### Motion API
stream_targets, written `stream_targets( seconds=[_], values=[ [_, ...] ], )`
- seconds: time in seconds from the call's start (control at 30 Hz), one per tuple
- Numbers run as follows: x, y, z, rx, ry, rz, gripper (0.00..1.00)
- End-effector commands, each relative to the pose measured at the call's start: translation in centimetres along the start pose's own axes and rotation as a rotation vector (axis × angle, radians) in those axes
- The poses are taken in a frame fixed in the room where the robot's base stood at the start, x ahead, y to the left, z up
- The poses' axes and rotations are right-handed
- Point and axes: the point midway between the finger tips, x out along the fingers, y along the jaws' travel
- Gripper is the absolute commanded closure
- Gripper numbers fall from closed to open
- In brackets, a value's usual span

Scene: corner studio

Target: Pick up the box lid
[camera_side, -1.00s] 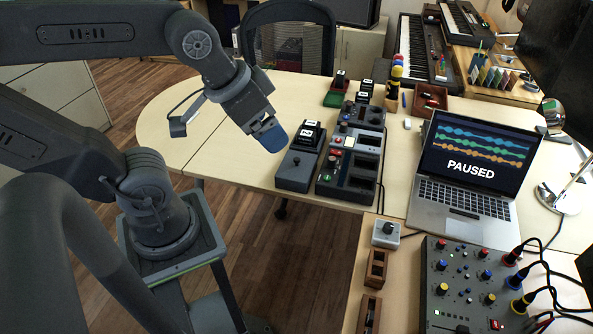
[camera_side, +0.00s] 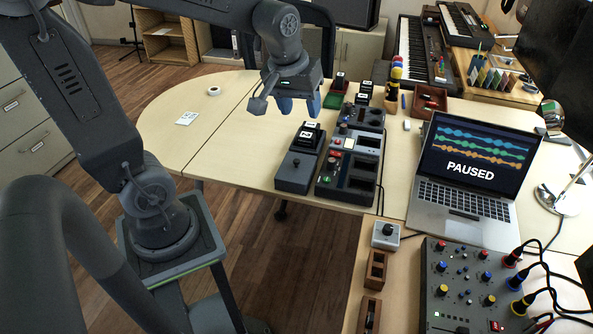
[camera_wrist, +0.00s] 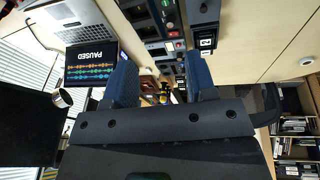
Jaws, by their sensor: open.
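A dark grey box top with a small knob (camera_side: 295,170) lies on the table left of the grey control unit; it may be the box lid, but I cannot tell for certain. A black block with a white label (camera_side: 309,137) stands at its far end; a similar labelled block shows in the wrist view (camera_wrist: 205,40). My gripper (camera_side: 299,104) is above the table, beyond the labelled block and apart from it. Its blue fingers are spread with nothing between them, as the wrist view also shows (camera_wrist: 162,80).
The control unit (camera_side: 350,160) stands right of the knobbed box. A laptop (camera_side: 465,170) and mixer (camera_side: 470,285) are farther right. A grey box with a black knob (camera_side: 385,234) sits in front. A tape roll (camera_side: 214,90) and card (camera_side: 187,118) lie on the mostly clear left tabletop.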

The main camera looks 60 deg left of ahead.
Motion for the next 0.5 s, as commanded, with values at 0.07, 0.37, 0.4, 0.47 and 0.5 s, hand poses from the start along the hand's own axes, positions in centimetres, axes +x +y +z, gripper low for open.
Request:
stream_targets(
  seconds=[0.07,0.37,0.4,0.47,0.5],
  values=[
    [2.6,-0.8,-2.7,-0.149,-0.042,-0.039,0.49],
    [12.7,-5.9,-9.8,-0.672,-0.147,-0.168,0.49],
    [13.9,-6.6,-10.2,-0.723,-0.157,-0.182,0.49],
    [15.3,-7.5,-10.8,-0.788,-0.167,-0.199,0.49],
    [16.0,-8.0,-11.0,-0.821,-0.172,-0.208,0.49]
  ],
)
